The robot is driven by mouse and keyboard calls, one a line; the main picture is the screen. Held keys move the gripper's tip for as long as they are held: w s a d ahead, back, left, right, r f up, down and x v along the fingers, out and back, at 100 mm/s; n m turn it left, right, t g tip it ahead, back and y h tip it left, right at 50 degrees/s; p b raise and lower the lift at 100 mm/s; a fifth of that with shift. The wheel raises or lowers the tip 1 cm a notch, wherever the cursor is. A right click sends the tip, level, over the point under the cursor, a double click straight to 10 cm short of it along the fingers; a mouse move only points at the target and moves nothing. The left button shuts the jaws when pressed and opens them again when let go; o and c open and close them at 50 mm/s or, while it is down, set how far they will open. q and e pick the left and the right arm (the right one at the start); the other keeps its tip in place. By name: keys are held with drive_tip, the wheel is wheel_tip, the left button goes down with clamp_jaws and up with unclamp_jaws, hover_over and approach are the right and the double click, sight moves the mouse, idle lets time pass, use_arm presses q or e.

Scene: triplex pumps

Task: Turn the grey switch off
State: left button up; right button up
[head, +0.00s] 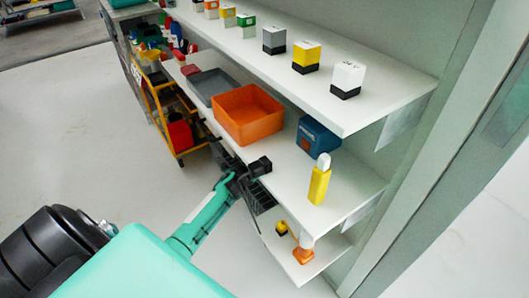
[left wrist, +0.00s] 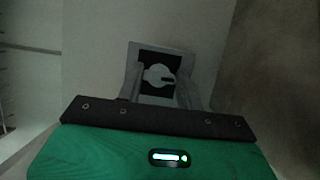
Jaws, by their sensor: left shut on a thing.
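In the left wrist view, the grey switch (left wrist: 160,49) is a square grey plate with a black face and a pale grey knob (left wrist: 157,74) that has a short dark slot at its right. My left gripper (left wrist: 159,85) has its two grey fingers on either side of the knob and is shut on the switch. The exact contact is dim and hard to make out. In the head view a teal arm with a black end reaches the front edge of the shelves; I cannot make out the switch or the fingers there. My right gripper does not show.
An upper shelf (head: 385,92) holds several two-colored blocks. The shelf below holds an orange bin (head: 247,114), a grey bin (head: 211,84), a blue box (head: 318,135) and a yellow bottle (head: 319,186). A yellow cart (head: 160,105) stands at the left. The floor left of it is clear.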

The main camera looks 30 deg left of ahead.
use_arm(q)
drive_tip(key=o, duration=1)
drive_tip(key=s+p, duration=0.1)
drive_tip(key=s, duration=1.3)
drive_tip(key=shift+p, duration=0.4)
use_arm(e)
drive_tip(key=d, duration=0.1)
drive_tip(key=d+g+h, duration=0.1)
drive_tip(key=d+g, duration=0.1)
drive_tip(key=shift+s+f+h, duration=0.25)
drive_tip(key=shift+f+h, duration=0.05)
